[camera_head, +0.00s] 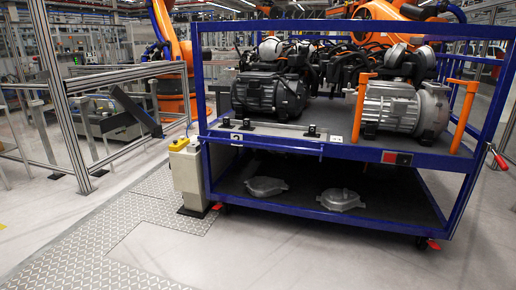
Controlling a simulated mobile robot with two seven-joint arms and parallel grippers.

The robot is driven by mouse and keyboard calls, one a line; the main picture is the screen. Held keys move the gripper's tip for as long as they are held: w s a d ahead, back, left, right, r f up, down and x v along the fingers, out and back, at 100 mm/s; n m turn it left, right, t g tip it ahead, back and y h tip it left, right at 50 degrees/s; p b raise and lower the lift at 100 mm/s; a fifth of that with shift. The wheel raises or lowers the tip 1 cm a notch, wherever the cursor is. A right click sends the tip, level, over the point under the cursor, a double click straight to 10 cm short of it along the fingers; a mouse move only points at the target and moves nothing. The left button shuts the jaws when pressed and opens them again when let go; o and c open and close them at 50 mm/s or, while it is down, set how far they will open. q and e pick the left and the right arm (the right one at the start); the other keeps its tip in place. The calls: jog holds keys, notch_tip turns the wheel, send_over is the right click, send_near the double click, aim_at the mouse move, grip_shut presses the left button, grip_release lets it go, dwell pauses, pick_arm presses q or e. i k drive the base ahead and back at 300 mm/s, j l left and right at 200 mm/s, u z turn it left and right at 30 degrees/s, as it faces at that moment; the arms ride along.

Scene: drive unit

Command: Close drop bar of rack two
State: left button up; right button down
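A blue-framed rack (330,151) on castors stands at the centre right, and a small plate (237,137) on its front edge seems to show a 2. A thin grey metal bar (280,126) lies low and level along the front edge of the upper deck, at the left half. A dark latch-like piece (312,130) is at its right end. I cannot tell for sure that this is the drop bar, or whether it is latched. Two orange uprights (361,107) (465,117) stand at the deck's right part. Neither of my grippers is in view.
Drive units (400,105) fill the upper deck. Two grey castings (341,199) (266,186) lie on the lower shelf. A beige post with a yellow top (187,170) stands beside the rack's left corner. A red handle (497,158) is at the right. The front floor is clear.

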aim_at(200, 138)
jog(key=i+l+u, duration=0.1)
jog(key=i+l, duration=0.3)
jog(key=i, duration=0.25)
jog(key=i+l+u, duration=0.15)
jog(key=i+l, duration=0.3)
jog(key=i, duration=0.2)
